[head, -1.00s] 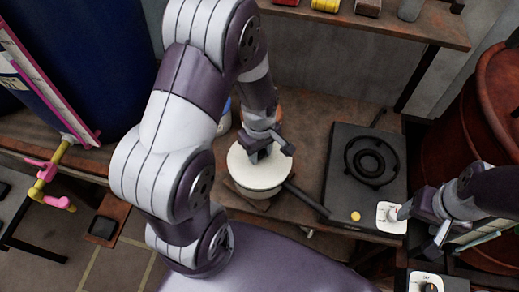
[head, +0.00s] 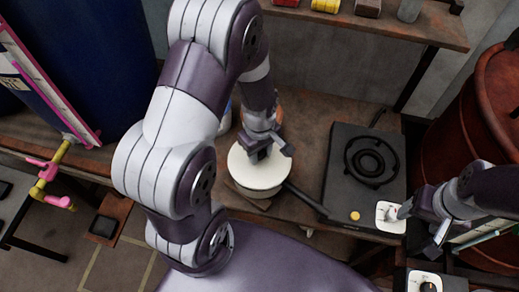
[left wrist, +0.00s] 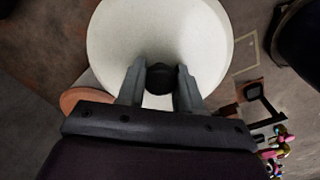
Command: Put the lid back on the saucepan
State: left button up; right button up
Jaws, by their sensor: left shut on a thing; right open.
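The white lid (head: 243,171) is over the saucepan, with its dark knob (left wrist: 160,78) between my left fingers. My left gripper (head: 259,153) is shut on the knob from above; it also shows in the left wrist view (left wrist: 160,88). The saucepan is mostly hidden under the lid; its dark handle (head: 307,201) points to the lower right. I cannot tell whether the lid rests fully on the rim. My right gripper (head: 420,229) is open and empty, beside the white knob plate (head: 390,226) at the right.
A black hob (head: 342,190) with a ring burner stands right of the saucepan on the brown bench (head: 312,148). A blue vat (head: 85,60) is at the left and a rusty red vat (head: 480,110) at the right. A shelf (head: 400,28) runs along the back.

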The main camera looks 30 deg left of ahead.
dwell(0.6)
dwell(0.3)
pick_arm(q)
jog(key=o, duration=1.7)
jog(key=shift+c, duration=0.2)
notch_tip(320, 180, up, 7)
jog(key=p, duration=0.7)
